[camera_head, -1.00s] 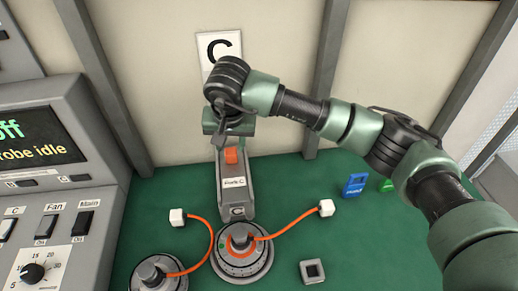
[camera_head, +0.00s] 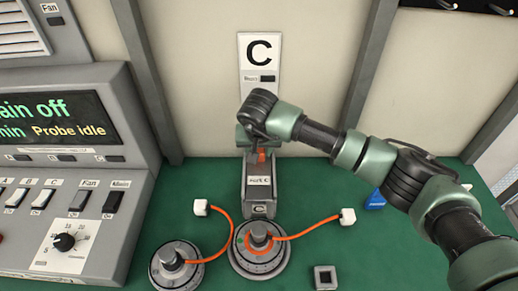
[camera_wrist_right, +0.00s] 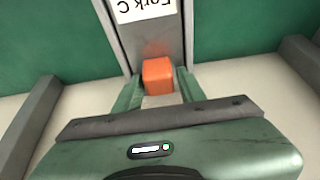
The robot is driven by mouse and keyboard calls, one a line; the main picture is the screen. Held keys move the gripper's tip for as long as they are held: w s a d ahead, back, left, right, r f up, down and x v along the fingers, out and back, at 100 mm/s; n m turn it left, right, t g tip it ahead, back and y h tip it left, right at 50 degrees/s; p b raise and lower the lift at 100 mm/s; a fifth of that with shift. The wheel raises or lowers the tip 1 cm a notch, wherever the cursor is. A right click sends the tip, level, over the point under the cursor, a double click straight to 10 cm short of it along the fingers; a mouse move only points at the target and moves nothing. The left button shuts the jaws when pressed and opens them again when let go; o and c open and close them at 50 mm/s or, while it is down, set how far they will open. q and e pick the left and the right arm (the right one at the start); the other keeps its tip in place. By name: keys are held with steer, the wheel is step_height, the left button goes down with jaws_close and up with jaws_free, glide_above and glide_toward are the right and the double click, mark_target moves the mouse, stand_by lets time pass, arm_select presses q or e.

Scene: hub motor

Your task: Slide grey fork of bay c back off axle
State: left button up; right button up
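The grey fork of bay C (camera_head: 257,192) lies on the green bench, labelled "Fork C". Its front end, marked C, meets the round hub motor (camera_head: 258,262) with an orange ring; the axle seat is too small to make out. An orange block (camera_head: 262,156) stands at the fork's rear. My right gripper (camera_wrist_right: 160,85) is over this rear end. In the right wrist view its green fingers flank the orange block (camera_wrist_right: 158,75) with almost no visible gap; whether they press on it is unclear. My left gripper is not in view.
A second round hub (camera_head: 176,264) stands to the left. Orange cables end in white plugs (camera_head: 200,208) on both sides. A small square grey part (camera_head: 325,277) lies front right. A blue item (camera_head: 375,199) is partly behind my arm. The control console (camera_head: 60,200) bounds the left side.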

jaws_close()
stand_by(1.3)
